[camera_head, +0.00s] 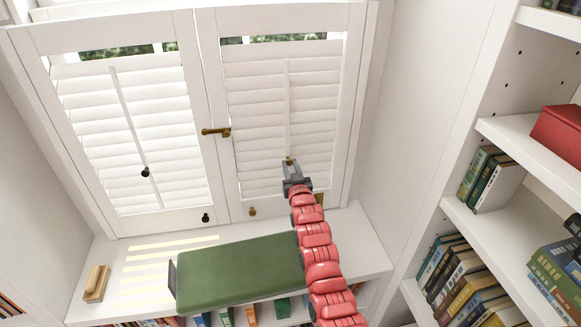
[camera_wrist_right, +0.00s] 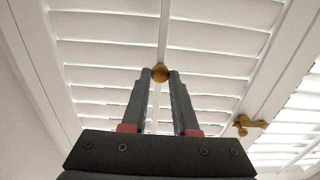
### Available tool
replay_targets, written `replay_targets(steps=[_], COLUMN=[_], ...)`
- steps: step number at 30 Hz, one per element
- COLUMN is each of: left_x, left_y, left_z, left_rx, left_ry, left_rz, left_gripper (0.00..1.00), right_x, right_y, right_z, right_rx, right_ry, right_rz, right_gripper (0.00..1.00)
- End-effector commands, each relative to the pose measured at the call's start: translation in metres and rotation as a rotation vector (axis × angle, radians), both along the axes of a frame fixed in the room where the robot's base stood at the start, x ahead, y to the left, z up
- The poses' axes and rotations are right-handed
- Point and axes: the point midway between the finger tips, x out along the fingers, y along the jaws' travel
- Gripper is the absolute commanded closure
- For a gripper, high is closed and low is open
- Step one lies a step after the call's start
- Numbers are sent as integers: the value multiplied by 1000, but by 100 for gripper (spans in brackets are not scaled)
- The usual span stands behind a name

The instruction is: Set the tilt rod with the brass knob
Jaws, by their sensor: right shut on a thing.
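The right shutter panel has a white vertical tilt rod (camera_head: 288,105) with a round brass knob (camera_head: 290,161) at its lower end. The rod (camera_wrist_right: 164,30) and knob (camera_wrist_right: 159,73) also show in the right wrist view. My right gripper (camera_head: 291,167) is at the knob, with its fingertips (camera_wrist_right: 160,75) shut on it from both sides. The slats (camera_head: 253,105) look nearly closed, with thin lines between them. The left panel has its own tilt rod (camera_head: 122,95) with a dark knob (camera_head: 145,172). My left gripper is not in view.
A brass latch (camera_head: 216,131) sits between the panels. Below are a green cushion (camera_head: 240,272) and a wooden block (camera_head: 96,283) on the white ledge (camera_head: 345,240). Bookshelves (camera_head: 500,222) stand at right.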

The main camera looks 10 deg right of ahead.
Motion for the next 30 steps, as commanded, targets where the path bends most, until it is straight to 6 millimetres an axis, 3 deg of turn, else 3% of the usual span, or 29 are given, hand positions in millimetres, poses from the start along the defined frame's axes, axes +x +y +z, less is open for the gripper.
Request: replay_targets(steps=[5,11,18,19,23,24,30], left_x=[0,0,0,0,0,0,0], left_y=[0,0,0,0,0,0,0], left_z=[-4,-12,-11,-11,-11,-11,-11], left_rx=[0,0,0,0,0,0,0], left_ry=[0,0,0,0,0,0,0], left_rz=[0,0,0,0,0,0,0], left_gripper=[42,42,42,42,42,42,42], right_x=[0,0,0,0,0,0,0], right_y=[0,0,0,0,0,0,0], right_z=[4,25,26,26,26,26,25], right_rx=[0,0,0,0,0,0,0], right_ry=[-1,-6,-2,-2,-1,-1,0], right_rz=[0,0,0,0,0,0,0], right_gripper=[100,100,100,69,45,42,42])
